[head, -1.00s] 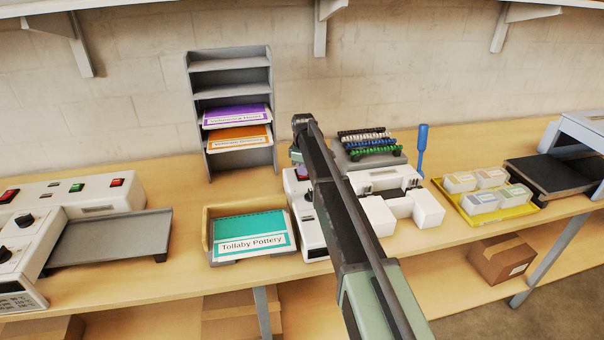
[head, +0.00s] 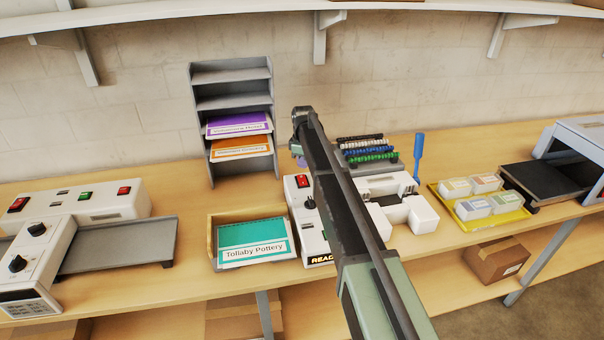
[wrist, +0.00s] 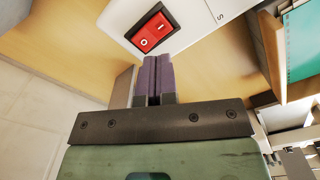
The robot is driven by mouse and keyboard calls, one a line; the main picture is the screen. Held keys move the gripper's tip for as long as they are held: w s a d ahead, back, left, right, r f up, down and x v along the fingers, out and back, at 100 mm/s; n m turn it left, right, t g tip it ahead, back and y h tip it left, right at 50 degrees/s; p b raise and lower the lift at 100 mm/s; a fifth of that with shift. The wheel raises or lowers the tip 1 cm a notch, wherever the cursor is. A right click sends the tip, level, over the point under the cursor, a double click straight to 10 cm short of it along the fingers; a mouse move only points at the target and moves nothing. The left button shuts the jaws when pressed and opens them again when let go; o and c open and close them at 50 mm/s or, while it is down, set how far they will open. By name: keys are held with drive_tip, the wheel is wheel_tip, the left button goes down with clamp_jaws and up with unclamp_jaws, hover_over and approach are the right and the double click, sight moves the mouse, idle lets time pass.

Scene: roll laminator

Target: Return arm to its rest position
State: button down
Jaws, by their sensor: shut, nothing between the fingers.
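My gripper shows in the wrist view (wrist: 153,78), its two purple fingers shut together with nothing between them. The fingertips appear just below a red rocker switch (wrist: 152,32) on a white machine; I cannot tell if they touch it. In the head view my arm reaches up from the bottom over the bench, and its end hides most of the gripper; only a bit of purple (head: 300,161) shows. The white machine (head: 315,245) with a red switch and a dark display stands just below and left of the arm's end.
A tray with teal "Tollaby Pottery" sheets (head: 252,244) lies left of the machine. A grey rack (head: 232,103) stands behind. A laminator (head: 80,207) is at far left. Binding combs (head: 368,149), a blue-handled tool (head: 419,152) and a yellow tray (head: 497,220) are to the right.

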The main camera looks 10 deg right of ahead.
idle(0.4)
drive_tip(key=shift+m, duration=0.6)
drive_tip(key=s+m, duration=0.2)
drive_tip(key=s, duration=0.4)
drive_tip(key=s+m+b, duration=0.1)
drive_tip(key=s+m, duration=0.2)
drive_tip(key=s, duration=0.4)
drive_tip(key=s+f+m, duration=0.1)
drive_tip(key=s+m, duration=0.1)
drive_tip(key=s, duration=0.5)
drive_tip(key=shift+f+m+b, duration=0.1)
drive_tip(key=shift+m+b, duration=0.2)
drive_tip(key=shift+b, duration=0.05)
drive_tip(key=s+f+m+b, duration=0.3)
drive_tip(key=s, duration=1.9)
drive_tip(key=shift+s+m, duration=0.15)
drive_tip(key=shift+m, duration=0.15)
